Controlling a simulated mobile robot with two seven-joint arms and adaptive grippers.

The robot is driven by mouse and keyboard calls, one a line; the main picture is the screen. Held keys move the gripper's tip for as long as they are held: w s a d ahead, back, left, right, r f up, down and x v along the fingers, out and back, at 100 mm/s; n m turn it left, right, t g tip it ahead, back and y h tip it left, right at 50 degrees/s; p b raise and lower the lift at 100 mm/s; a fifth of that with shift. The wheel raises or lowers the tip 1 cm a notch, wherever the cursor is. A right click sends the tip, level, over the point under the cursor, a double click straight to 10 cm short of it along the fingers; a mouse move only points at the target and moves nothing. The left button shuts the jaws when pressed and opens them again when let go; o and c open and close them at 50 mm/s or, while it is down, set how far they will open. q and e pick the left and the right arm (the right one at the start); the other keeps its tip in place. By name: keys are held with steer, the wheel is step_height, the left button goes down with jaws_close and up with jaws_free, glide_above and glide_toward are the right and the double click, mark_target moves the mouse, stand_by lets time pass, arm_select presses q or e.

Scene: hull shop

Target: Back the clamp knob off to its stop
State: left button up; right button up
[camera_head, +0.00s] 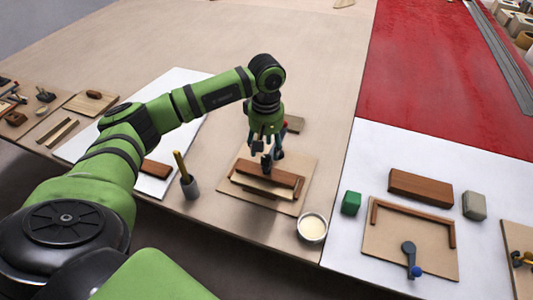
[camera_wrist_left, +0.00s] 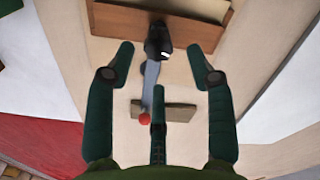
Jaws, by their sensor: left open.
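My left gripper (camera_head: 266,150) is over the back part of a wooden board (camera_head: 236,203) that carries brown and pale strips. In the left wrist view the left gripper (camera_wrist_left: 160,55) is open, with its fingers spread and nothing between them held. A dark clamp knob (camera_wrist_left: 158,40) shows between the fingertips, at a brown strip (camera_wrist_left: 115,18). A grey lever (camera_wrist_left: 150,80) runs from it to a red ball (camera_wrist_left: 145,116). I cannot tell whether a finger touches the lever. In the head view the gripper mostly hides the clamp. My right gripper is not in view.
A cup with a yellow stick (camera_head: 188,185) and a round tin (camera_head: 312,228) stand near the front edge. A small wooden block (camera_head: 294,124) lies behind the board. At right are a blue-ended lever (camera_head: 409,258), green block (camera_head: 351,203) and brown block (camera_head: 420,187).

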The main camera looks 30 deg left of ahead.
mark_target(266, 158)
arm_select(q)
steer(key=shift+f+p, duration=0.35)
steer(key=shift+f, duration=1.65)
jaws_close()
